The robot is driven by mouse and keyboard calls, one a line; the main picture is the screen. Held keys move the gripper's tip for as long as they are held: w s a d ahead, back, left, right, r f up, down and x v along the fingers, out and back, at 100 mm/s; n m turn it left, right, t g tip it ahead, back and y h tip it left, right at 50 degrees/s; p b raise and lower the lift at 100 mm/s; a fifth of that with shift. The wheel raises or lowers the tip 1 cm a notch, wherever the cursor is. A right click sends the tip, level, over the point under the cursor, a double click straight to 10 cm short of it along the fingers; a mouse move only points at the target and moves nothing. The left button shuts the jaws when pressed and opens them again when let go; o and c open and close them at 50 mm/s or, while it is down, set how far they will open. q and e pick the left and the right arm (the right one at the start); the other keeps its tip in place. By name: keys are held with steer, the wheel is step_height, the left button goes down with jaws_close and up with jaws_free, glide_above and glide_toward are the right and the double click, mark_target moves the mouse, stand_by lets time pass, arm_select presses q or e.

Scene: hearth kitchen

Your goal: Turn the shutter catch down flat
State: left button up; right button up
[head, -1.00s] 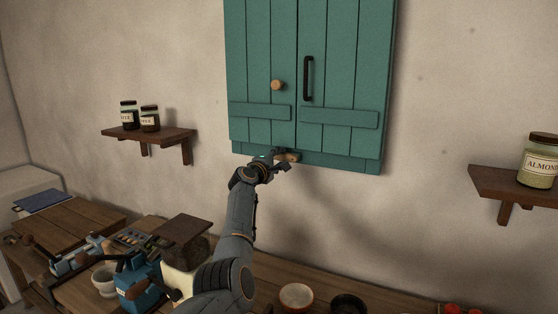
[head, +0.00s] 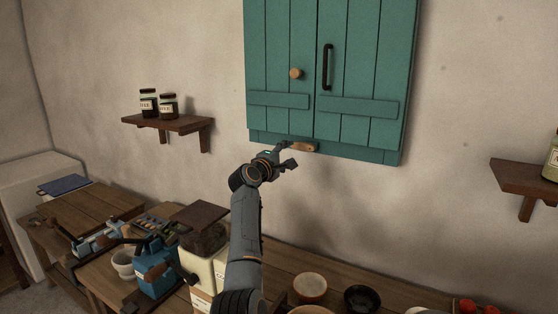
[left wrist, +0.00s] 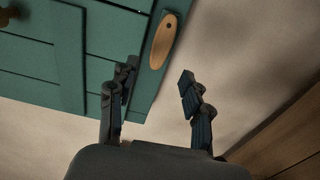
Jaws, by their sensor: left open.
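The wooden shutter catch (head: 304,147) lies lengthwise along the bottom edge of the teal shutters (head: 340,130). In the left wrist view the catch (left wrist: 162,44) is a rounded tan bar with a dark pivot spot near one end, its long side about parallel to the shutter edge. My left gripper (head: 288,155) is open and empty, just below and left of the catch in the head view. In the left wrist view its two fingers (left wrist: 158,95) are spread apart, with the catch beyond the tips and no visible contact. My right gripper is not in view.
A round wooden knob (head: 296,73) and a black handle (head: 328,67) stick out from the shutters. A shelf with jars (head: 168,124) is on the left, another shelf (head: 528,178) on the right. The counter below holds bowls (head: 310,288) and a blue grinder (head: 155,265).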

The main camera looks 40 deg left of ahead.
arm_select(q)
steer(key=shift+v, duration=2.45)
